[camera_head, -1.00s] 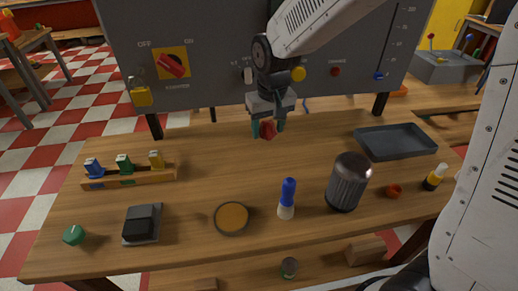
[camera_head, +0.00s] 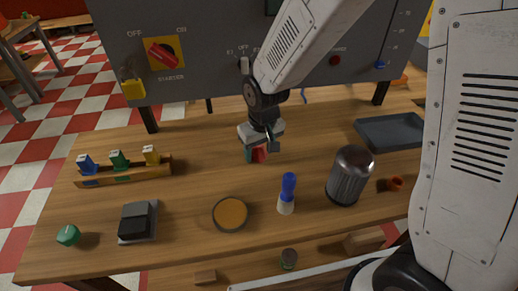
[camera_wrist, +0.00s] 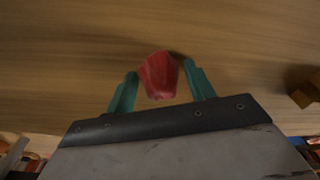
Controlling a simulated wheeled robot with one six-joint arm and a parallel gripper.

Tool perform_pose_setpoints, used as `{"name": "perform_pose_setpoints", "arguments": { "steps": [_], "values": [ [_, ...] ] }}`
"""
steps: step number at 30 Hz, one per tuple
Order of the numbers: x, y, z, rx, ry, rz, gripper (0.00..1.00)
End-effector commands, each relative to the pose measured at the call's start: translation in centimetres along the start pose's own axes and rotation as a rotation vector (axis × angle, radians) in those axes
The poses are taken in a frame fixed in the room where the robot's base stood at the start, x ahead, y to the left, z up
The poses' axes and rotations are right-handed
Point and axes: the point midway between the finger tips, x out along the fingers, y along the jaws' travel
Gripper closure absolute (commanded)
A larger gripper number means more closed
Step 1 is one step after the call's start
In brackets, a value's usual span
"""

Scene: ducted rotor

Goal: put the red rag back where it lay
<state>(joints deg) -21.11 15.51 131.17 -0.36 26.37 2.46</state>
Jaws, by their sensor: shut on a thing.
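The red rag (camera_wrist: 159,76) is a crumpled red piece between the two teal fingers of my gripper (camera_wrist: 160,85) in the wrist view. In the head view the rag (camera_head: 259,154) shows as a small red patch between the fingertips of my gripper (camera_head: 259,155). My gripper is shut on it and points down over the back middle of the wooden table (camera_head: 200,150). I cannot tell whether the rag touches the tabletop. Part of the rag is hidden by the fingers in the head view.
A ribbed dark cylinder (camera_head: 350,175), a blue-handled brush (camera_head: 287,193) and a round amber dish (camera_head: 230,213) stand in front. A rack (camera_head: 125,176) with coloured pieces is at left, a grey tray (camera_head: 390,131) at right. A grey panel (camera_head: 210,65) rises behind. Bare wood surrounds my gripper.

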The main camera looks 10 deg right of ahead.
Motion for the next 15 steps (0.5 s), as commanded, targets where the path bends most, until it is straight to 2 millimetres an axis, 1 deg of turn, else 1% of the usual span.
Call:
{"name": "perform_pose_setpoints", "arguments": {
  "steps": [5, 13, 14, 15],
  "values": [
    [-0.06, -0.11, -0.05, -0.002, 0.001, 0.000, 0.71],
    [0.79, -0.10, 0.11, -0.001, -0.002, 0.000, 0.71],
    [0.75, -0.10, 0.11, -0.001, -0.001, 0.000, 0.38],
    [0.77, -0.09, 0.13, -0.001, -0.002, 0.000, 0.27]
  ]
}}
